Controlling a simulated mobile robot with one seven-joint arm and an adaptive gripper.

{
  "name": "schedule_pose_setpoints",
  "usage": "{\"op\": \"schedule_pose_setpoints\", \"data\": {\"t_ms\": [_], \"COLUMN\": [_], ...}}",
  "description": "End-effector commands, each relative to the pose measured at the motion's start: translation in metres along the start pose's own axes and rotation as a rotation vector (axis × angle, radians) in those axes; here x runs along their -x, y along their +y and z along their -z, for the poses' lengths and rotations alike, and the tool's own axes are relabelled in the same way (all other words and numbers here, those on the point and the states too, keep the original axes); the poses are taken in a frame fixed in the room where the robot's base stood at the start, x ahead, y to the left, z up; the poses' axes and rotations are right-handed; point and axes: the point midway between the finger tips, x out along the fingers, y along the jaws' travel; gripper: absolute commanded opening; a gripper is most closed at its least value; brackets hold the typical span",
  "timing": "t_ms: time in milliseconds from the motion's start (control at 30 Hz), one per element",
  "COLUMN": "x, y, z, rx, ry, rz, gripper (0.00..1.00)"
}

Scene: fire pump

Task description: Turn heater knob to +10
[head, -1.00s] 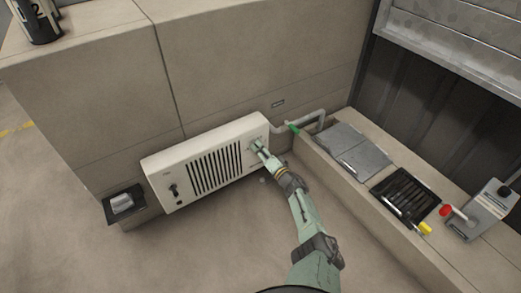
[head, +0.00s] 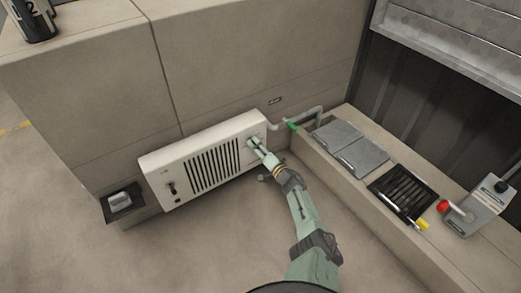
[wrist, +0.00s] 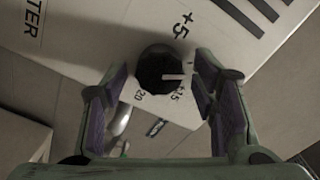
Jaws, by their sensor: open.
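The heater (head: 163,165) is a white box with a dark slotted grille, low against the block wall in the head view. In the wrist view its face (wrist: 90,30) carries the marks +5, +15 and 20. The round black heater knob (wrist: 153,66) has a white pointer directed right, between +5 and +15. No +10 mark is readable; the right finger covers that side. My gripper (wrist: 160,82) is open, one finger on each side of the knob, with visible gaps. In the head view my gripper (head: 254,145) is at the heater's right end and hides the knob.
A pipe with a green part (head: 292,126) runs beside the heater's right end. A ledge on the right holds grey plates (head: 362,156), a black grate (head: 402,190) and a lever box (head: 477,207). A dark box (head: 123,203) stands left. The floor before the heater is clear.

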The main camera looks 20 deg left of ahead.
Motion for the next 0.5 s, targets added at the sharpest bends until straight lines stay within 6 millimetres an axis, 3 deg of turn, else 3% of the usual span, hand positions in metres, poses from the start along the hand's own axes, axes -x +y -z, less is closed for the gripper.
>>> {"op": "schedule_pose_setpoints", "data": {"t_ms": [167, 500], "x": [0.01, 0.054], "y": [0.002, 0.001], "z": [0.001, 0.002], "rx": [0.0, -0.001], "ry": [0.002, 0.005], "rz": [-0.002, -0.001], "gripper": [0.53, 0.53]}}
